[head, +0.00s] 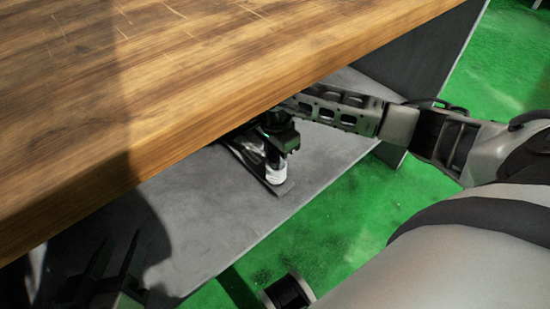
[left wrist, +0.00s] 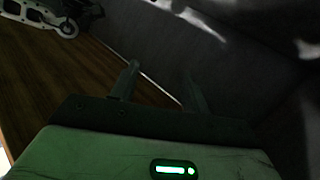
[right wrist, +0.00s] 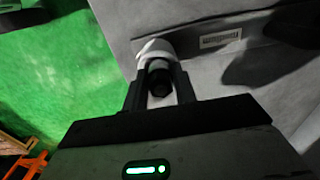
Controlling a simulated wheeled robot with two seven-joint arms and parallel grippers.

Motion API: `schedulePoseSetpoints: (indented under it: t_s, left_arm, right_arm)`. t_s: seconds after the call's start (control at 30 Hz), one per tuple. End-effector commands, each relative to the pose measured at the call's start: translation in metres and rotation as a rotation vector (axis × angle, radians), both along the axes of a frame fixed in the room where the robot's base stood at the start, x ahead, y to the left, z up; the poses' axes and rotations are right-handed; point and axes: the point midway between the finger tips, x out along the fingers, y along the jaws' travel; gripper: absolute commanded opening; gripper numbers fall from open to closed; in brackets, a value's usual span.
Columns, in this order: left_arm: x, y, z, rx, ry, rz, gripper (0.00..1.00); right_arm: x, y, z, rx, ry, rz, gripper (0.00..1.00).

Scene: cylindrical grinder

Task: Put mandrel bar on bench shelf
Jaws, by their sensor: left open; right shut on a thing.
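The mandrel bar shows only in part. In the right wrist view its dark round end (right wrist: 160,82) and a pale collar (right wrist: 156,48) are between the fingers of my right gripper (right wrist: 160,92), which is shut on it. In the head view my right gripper (head: 277,145) is under the wooden top, low over the grey bench shelf (head: 215,200), with a pale piece (head: 276,175) below its fingers. I cannot tell whether the bar touches the shelf. My left gripper (head: 105,275) is open and empty at the lower left; its spread fingers show in the left wrist view (left wrist: 158,85).
The thick wooden bench top (head: 150,90) overhangs the shelf and hides its back. A dark flat piece with a label (right wrist: 222,38) lies by the bar. A grey side panel (head: 420,60) closes the right end. Green floor (head: 340,220) is in front.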

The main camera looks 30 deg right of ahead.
Motion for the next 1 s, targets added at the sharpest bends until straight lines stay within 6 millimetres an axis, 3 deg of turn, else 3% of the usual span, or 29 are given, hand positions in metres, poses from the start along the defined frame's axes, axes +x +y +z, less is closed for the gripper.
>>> schedulePoseSetpoints:
  t_s: [0.27,0.3,0.33,0.37,0.67,1.0]
  left_arm:
    - [0.002,-0.002,0.005,-0.026,-0.008,0.001,0.46]
    - [0.002,-0.002,0.005,-0.025,-0.009,0.002,0.46]
    - [0.002,-0.002,0.005,-0.025,-0.008,0.002,0.46]
    - [0.002,-0.002,0.005,-0.025,-0.008,0.002,0.46]
    - [0.001,-0.001,0.005,-0.021,-0.006,0.003,0.46]
    - [0.0,0.003,0.006,0.057,0.003,0.009,0.46]
  right_arm:
    - [0.002,0.0,-0.004,0.003,-0.009,0.0,0.0]
    - [0.0,0.0,-0.007,0.0,0.0,0.0,0.39]
    - [0.0,0.0,-0.007,0.0,0.0,0.0,0.47]
    - [0.0,0.0,-0.007,0.0,0.0,0.0,0.49]
    - [0.0,0.0,-0.003,0.0,-0.003,0.0,0.49]
    - [0.001,0.0,0.05,0.0,-0.006,0.001,0.49]
